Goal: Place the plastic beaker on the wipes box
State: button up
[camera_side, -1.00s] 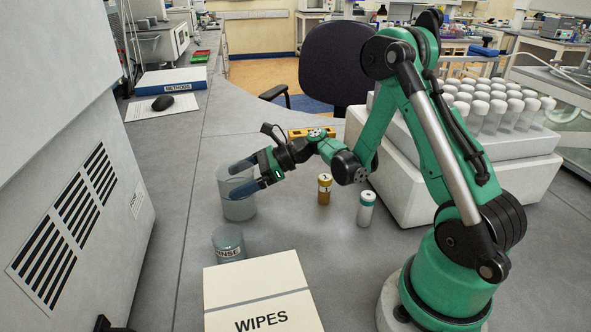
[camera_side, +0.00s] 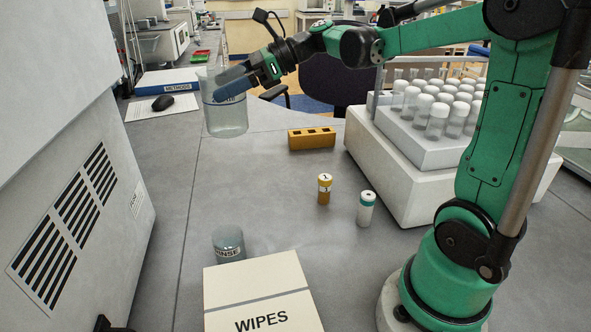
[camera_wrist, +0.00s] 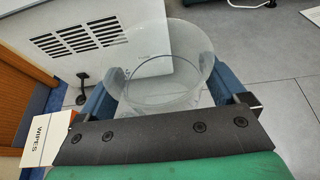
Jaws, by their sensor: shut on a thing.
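The clear plastic beaker (camera_side: 226,118) is held upright in the side view, raised above the bench. My gripper (camera_side: 228,84) is shut on it near its upper part, with blue fingers on either side. In the wrist view the beaker (camera_wrist: 160,75) sits between the blue fingers of my gripper (camera_wrist: 165,85), and I look into its open mouth; it looks empty. The wipes box (camera_side: 260,276) is white, lettered WIPES, and lies at the front of the bench, well below and nearer than the beaker. The box's edge also shows at the lower left of the wrist view (camera_wrist: 45,138).
A small labelled jar (camera_side: 228,244) stands just behind the wipes box. An amber vial (camera_side: 324,190), a white vial (camera_side: 366,209) and a yellow block with holes (camera_side: 312,139) stand mid-bench. A rack of capped tubes (camera_side: 425,150) is at right. A grey machine (camera_side: 75,190) bounds the left.

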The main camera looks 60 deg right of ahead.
jog(key=s+a+r+n+g+y, duration=0.2)
jog(key=s+a+r+n+g, duration=0.3)
jog(key=s+a, duration=0.45)
jog(key=s+a+r+n+g+y, duration=0.2)
jog(key=s+a+r+n+g, duration=0.2)
jog(key=s+a+r, duration=0.6)
jog(key=f, duration=0.7)
jog(key=d+f, duration=0.1)
jog(key=f, duration=0.6)
jog(key=s+f, duration=0.1)
jog(key=f, duration=0.6)
jog(key=shift+d+f, duration=0.2)
jog(key=shift+f, duration=0.05)
jog(key=o, duration=0.9)
jog(key=shift+f, duration=0.15)
